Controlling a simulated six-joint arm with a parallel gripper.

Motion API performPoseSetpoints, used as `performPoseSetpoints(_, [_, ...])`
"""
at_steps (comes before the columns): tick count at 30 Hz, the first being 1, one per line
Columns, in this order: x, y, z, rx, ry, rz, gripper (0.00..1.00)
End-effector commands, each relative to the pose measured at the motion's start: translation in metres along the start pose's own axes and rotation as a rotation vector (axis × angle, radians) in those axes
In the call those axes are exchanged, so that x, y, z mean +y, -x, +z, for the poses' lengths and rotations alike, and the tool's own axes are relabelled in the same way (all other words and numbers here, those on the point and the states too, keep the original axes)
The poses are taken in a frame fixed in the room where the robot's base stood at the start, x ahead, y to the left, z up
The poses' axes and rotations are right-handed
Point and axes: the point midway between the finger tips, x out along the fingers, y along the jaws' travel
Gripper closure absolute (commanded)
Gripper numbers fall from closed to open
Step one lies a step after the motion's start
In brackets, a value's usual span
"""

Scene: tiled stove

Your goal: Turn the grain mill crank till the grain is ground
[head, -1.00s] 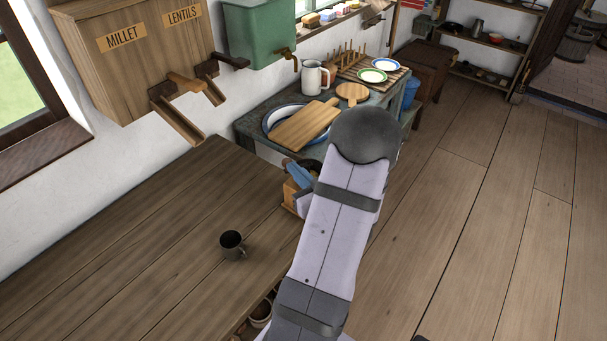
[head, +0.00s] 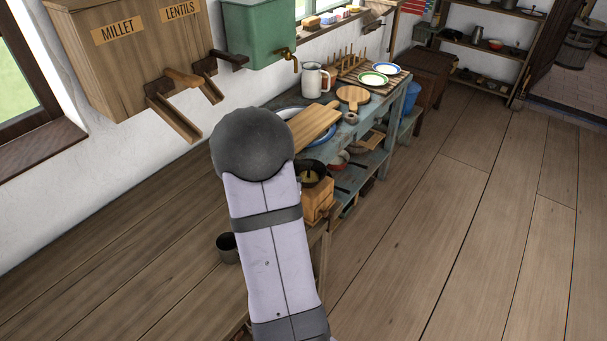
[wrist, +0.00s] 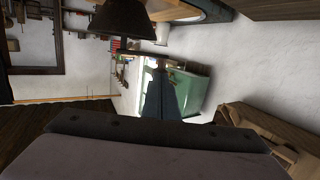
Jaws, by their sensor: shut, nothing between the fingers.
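The grain mill is a small wooden box (head: 318,203) with a dark round hopper (head: 313,173) on top. It stands at the table's far right end in the head view, partly hidden by my arm. I cannot make out its crank or the state of the grain. My gripper (wrist: 160,72) shows in the wrist view as narrow blue-grey fingers, shut and empty, pointing toward the green tank (wrist: 190,92). In the head view my gripper is hidden behind my arm, which is left of the mill. A dark mug (head: 227,247) stands on the table, partly covered by my arm.
The wooden table (head: 120,240) is mostly bare at left. Wooden bins (head: 140,55) with chutes and the green tank (head: 258,35) hang on the wall. A side bench holds a cutting board (head: 315,122), a white jug (head: 313,80) and plates. Floor at right is clear.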

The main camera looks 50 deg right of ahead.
Motion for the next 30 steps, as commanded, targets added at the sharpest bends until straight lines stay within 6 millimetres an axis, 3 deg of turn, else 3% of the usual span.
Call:
performPoseSetpoints(22, [-0.012, -0.042, -0.006, -0.001, -0.082, 0.576, 1.0])
performPoseSetpoints(30, [-0.007, -0.058, -0.008, 0.0, -0.078, 0.568, 1.0])
